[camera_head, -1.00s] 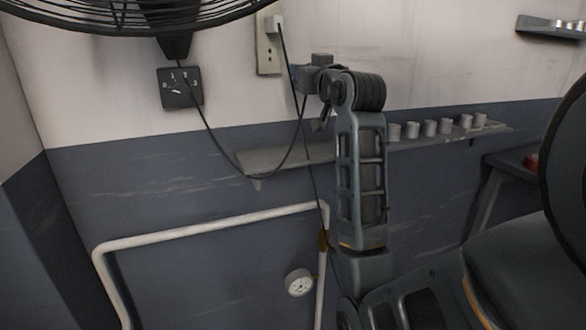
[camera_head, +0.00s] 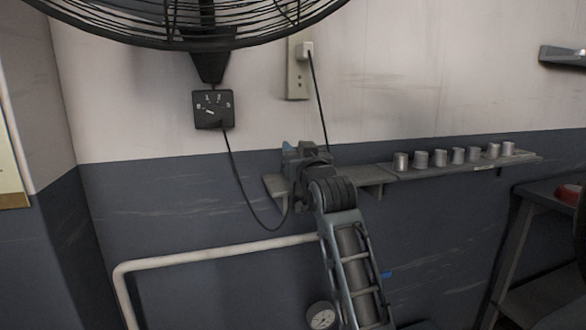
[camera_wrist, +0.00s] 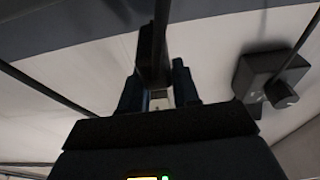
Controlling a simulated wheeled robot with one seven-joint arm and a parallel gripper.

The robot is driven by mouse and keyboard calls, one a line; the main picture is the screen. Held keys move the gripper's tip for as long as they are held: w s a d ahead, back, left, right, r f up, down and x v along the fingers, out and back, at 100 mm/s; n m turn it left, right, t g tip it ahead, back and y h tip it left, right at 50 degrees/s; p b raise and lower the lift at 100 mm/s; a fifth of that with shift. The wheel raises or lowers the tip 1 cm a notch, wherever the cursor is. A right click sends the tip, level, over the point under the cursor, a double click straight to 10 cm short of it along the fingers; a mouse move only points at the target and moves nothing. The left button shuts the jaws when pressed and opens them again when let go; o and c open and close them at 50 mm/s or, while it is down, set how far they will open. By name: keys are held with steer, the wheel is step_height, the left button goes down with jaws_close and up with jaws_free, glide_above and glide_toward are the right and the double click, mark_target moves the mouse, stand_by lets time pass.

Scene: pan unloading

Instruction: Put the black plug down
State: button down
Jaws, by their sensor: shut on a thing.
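My gripper (camera_head: 292,152) is at the left part of the wall shelf (camera_head: 372,187), at about the shelf's height. In the wrist view my gripper (camera_wrist: 158,90) is shut on the black plug (camera_wrist: 152,62), a dark block standing up between the two fingers, with a black cord running from it. In the head view the plug is hidden by my wrist. The black cord (camera_head: 238,182) hangs from the fan's switch box and curves up behind my wrist. I cannot tell whether the plug touches the shelf.
Several metal cups (camera_head: 439,158) stand on the shelf's right part. The fan (camera_head: 200,22) and switch box (camera_head: 213,110) are at upper left. A white pipe (camera_head: 215,252) runs below.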

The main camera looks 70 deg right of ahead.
steer(key=shift+w+a+f, duration=0.2)
steer(key=shift+w+f, duration=0.15)
steer(key=shift+f, duration=1.9)
steer(key=c, duration=0.8)
jaws_free()
steer(key=shift+s+a, duration=0.1)
steer(key=b+v, duration=0.1)
steer(key=v, duration=1)
steer(key=shift+s+a+b, duration=0.25)
steer(key=shift+s+b, duration=0.05)
